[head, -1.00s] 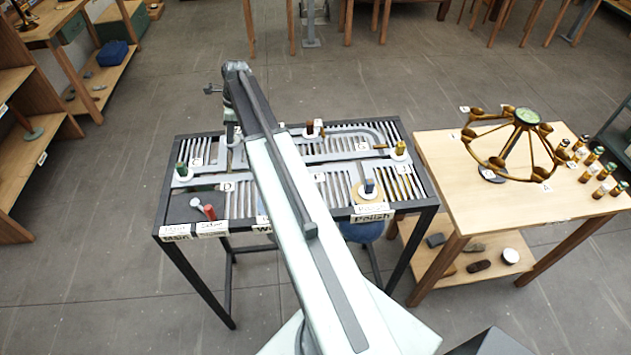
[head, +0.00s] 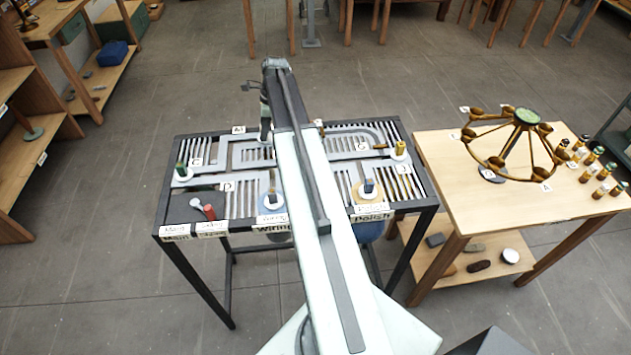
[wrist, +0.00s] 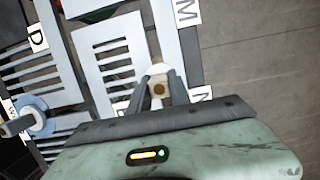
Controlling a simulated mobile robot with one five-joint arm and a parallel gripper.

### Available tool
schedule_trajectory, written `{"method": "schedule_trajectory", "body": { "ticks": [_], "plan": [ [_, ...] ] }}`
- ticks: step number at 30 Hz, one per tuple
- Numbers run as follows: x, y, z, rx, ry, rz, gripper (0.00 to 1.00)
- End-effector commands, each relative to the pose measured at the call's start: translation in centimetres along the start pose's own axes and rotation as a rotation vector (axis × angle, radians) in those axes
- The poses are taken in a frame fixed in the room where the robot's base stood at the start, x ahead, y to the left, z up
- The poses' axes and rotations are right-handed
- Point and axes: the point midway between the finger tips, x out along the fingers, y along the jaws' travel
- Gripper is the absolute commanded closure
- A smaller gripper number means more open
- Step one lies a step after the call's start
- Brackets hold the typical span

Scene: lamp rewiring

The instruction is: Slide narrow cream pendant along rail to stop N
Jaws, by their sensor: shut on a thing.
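In the wrist view my gripper (wrist: 163,92) is shut on a narrow cream pendant (wrist: 158,72), with a brown end showing between the fingers. The pendant stands in a slot of the pale rail plate. The label N (wrist: 201,93) lies just right of the fingers, and the label M (wrist: 187,12) is farther up the same plate. In the head view my gripper (head: 266,135) is over the back middle of the rail table (head: 165,205); the pendant cannot be made out there.
A red piece (head: 209,212) is at front left. A wooden table (head: 440,180) with a brass chandelier (head: 515,150) stands at right.

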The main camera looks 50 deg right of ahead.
Motion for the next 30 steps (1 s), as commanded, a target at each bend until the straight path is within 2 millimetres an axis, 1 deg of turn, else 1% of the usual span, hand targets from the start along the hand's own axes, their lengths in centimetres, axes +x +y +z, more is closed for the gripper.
{"method": "schedule_trajectory", "body": {
  "ticks": [1,4,7,12,13,14,15,16,26,30],
  "plan": [
    [-0.1,0.0,-0.9,0.002,0.007,-0.001,1.0],
    [-0.3,0.0,-1.7,0.001,0.007,-0.001,1.0],
    [-0.4,0.0,-2.0,0.001,0.007,-0.001,1.0],
    [-0.4,0.0,-2.0,0.001,0.007,-0.001,1.0],
    [-0.4,0.0,-2.0,0.001,0.007,-0.001,0.74],
    [-0.4,0.0,-2.0,0.001,0.007,-0.001,0.65],
    [-0.4,0.0,-2.0,0.001,0.007,-0.001,0.54],
    [-0.3,0.0,-2.0,0.001,0.007,-0.001,0.51],
    [-0.5,0.1,-1.9,0.0,0.006,0.001,0.51],
    [-1.7,0.1,-1.7,0.0,0.005,0.0,0.51]
  ]
}}
